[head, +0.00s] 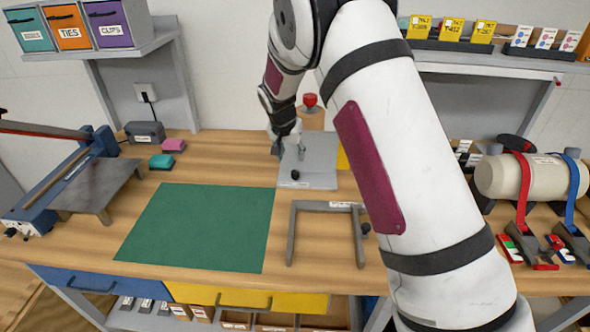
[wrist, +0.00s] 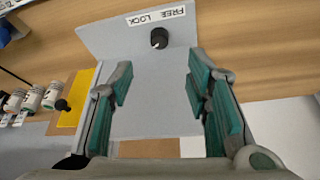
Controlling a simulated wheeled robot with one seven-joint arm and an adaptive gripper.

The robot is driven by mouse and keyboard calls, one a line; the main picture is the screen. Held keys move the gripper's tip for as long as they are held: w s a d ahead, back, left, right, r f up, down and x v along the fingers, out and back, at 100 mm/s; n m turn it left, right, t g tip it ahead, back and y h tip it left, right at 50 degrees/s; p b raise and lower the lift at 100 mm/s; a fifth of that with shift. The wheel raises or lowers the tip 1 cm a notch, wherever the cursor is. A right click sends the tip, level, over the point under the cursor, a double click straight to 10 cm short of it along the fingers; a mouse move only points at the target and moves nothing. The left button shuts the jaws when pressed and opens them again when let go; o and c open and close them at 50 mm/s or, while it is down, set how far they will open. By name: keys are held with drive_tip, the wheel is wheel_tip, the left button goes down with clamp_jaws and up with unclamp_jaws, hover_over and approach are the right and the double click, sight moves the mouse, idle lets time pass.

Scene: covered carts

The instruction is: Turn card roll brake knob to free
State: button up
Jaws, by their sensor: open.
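The brake knob (wrist: 159,38) is a small round black knob with a pale mark, on a grey plate (wrist: 150,115) in the wrist view. A white label (wrist: 157,16) reading FREE and LOCK lies beside it, upside down in this view. The mark's exact setting is hard to tell. In the head view the grey plate (head: 318,172) lies on the bench, with a small black knob (head: 295,175) on it. My gripper (wrist: 161,68) is open and empty above the plate, its fingers spread to either side below the knob in the picture, not touching it. The arm partly hides the gripper (head: 287,142) in the head view.
A yellow plate (wrist: 80,103) with a black knob stands left of the grey plate in the wrist view. In the head view a grey frame (head: 292,228) and green mat (head: 200,228) lie in front. A red button (head: 310,100) stands behind. The strapped roll (head: 505,176) is right.

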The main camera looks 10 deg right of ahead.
sight(295, 172)
drive_tip(key=x, duration=1)
drive_tip(key=shift+f+p, duration=0.25)
drive_tip(key=shift+p, duration=0.1)
drive_tip(key=shift+c, duration=0.5)
clamp_jaws()
